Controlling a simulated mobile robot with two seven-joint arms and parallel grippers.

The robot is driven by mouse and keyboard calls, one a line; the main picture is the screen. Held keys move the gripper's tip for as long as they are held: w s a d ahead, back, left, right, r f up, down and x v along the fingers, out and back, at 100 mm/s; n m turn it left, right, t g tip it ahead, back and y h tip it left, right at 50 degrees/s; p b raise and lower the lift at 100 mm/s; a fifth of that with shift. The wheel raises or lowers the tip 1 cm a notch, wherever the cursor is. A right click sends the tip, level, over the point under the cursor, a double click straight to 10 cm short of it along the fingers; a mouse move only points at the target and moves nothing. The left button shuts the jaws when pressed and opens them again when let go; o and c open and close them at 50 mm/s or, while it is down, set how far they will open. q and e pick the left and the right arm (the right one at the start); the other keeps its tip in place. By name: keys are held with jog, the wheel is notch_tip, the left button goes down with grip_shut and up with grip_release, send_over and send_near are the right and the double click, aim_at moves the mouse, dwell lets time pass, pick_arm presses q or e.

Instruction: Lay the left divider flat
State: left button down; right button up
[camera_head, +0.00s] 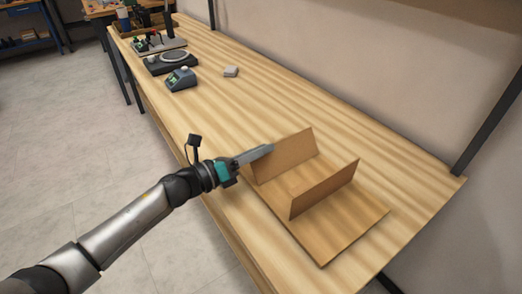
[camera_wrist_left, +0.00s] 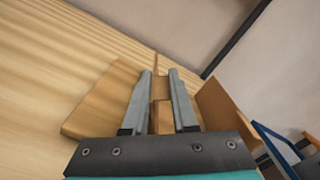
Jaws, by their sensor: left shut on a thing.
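A brown board (camera_head: 335,234) lies on the wooden bench with two upright panels on it. The left divider (camera_head: 285,155) stands tilted at the far left part of the board. The right divider (camera_head: 325,188) stands nearer the board's right part. My left gripper (camera_head: 268,149) is at the left divider's upper left edge, its fingers pointing right. In the left wrist view, the fingers (camera_wrist_left: 160,73) are shut on the left divider (camera_wrist_left: 161,116), whose brown face shows between them. The other divider (camera_wrist_left: 226,112) stands to the right there. My right gripper is not in view.
The bench around the board is clear. A wall and a dark post (camera_head: 490,125) border the right side.

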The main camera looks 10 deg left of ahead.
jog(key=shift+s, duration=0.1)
pick_arm(q)
jog(key=c, duration=0.8)
grip_release()
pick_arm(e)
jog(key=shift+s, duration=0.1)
pick_arm(q)
jog(key=shift+o, duration=0.2)
jog(key=shift+s+a, duration=0.35)
jog(key=shift+s, duration=0.1)
jog(key=v, duration=0.5)
jog(key=shift+s+a, duration=0.15)
jog(key=shift+a, duration=0.05)
jog(key=p+v, duration=0.1)
jog(key=v, duration=0.7)
jog(key=shift+s+a, duration=0.2)
jog(key=shift+s, duration=0.05)
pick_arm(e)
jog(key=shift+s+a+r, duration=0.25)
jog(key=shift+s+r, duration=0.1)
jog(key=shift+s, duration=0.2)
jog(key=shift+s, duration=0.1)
